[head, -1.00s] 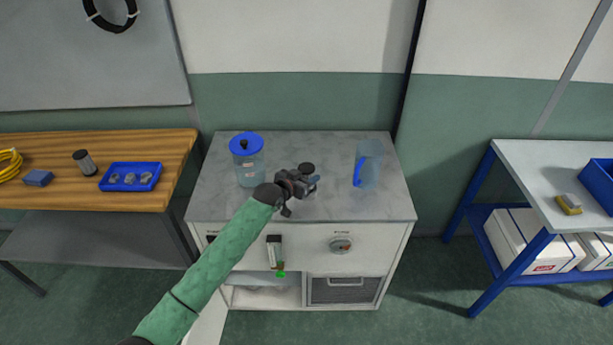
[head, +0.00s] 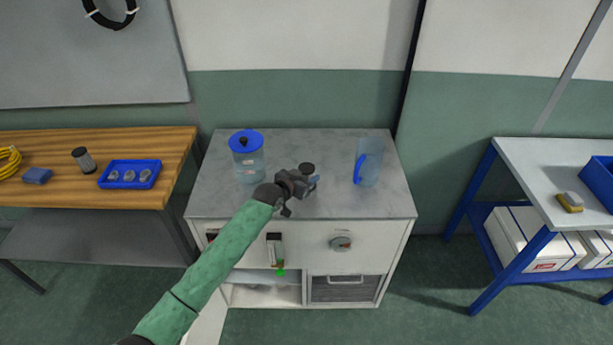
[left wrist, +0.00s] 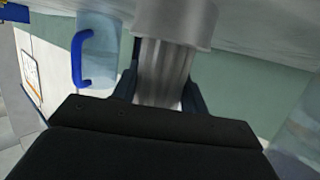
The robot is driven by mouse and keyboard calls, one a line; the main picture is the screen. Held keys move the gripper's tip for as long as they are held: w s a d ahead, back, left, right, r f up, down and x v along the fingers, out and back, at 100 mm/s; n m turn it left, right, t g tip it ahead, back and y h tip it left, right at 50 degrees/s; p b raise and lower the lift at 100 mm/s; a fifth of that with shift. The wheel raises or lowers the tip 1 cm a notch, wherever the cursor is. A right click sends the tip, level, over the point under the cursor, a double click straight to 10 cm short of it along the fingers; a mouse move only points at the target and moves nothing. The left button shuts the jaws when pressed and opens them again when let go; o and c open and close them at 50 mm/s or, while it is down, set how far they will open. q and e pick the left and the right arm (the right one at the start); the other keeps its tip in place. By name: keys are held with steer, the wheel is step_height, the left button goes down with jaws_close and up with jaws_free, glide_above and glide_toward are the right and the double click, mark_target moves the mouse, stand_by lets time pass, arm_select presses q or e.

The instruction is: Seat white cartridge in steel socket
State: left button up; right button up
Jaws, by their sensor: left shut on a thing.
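My left gripper (head: 312,183) is above the middle of the grey countertop, its arm coming in from the lower left. In the left wrist view, which looks upside down, the fingers (left wrist: 163,98) are shut on a pale, ribbed cylinder, the cartridge (left wrist: 163,72). Its far end meets a wider, smooth grey steel ring, apparently the socket (left wrist: 175,22). How deep the cartridge sits in the ring I cannot tell. In the head view the gripper hides most of both. A dark round disc (head: 307,168) shows just behind the gripper; what it belongs to is unclear. My right gripper is not in view.
A blue-lidded clear jar (head: 248,160) stands back left on the countertop (head: 225,200), and a clear jug (head: 369,162) with a blue handle back right. The cabinet front has a dial (head: 341,243). A dark canister (head: 83,160) and blue tray (head: 129,175) are on the wooden bench.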

mark_target(307, 167)
arm_select(q)
steer(key=shift+f, duration=0.45)
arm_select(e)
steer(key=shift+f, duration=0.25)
arm_select(q)
steer(key=o, duration=1.1)
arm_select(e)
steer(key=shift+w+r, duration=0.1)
arm_select(q)
steer(key=shift+r, duration=0.2)
steer(key=shift+r+p, duration=0.6)
steer(key=shift+r, duration=0.3)
steer(key=shift+r+p, duration=0.6)
steer(key=shift+r, duration=0.3)
steer(key=shift+r+p, duration=1.65)
steer(key=shift+r, duration=0.85)
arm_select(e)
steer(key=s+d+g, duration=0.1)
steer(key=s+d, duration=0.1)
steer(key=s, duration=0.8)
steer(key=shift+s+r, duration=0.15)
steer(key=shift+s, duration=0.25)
